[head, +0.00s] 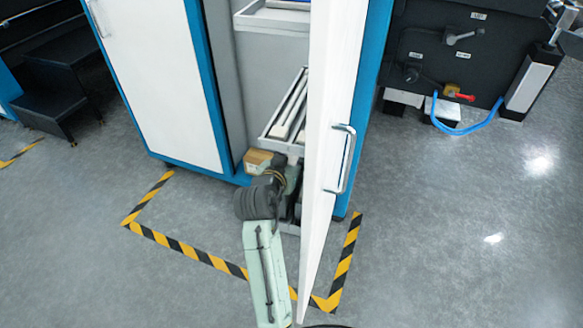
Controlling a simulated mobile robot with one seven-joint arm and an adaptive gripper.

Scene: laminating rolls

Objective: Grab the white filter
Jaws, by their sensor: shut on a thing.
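A long white bar (291,107), possibly the white filter, lies in a grey tray (266,134) inside the open cabinet. My arm reaches from the bottom of the head view to the cabinet's lower opening. My gripper (293,178) is at the arm's far end, just below the tray's front edge and close to the door. It is mostly hidden by my own wrist and the door. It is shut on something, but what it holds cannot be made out. A small brown box-like thing (259,161) shows just left of it.
The white cabinet door (330,120) stands open, its edge close to the right of my arm. A second tray (272,18) is higher up. Black-and-yellow floor tape (188,249) surrounds the cabinet front. A black machine (455,55) with a blue hose stands at right.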

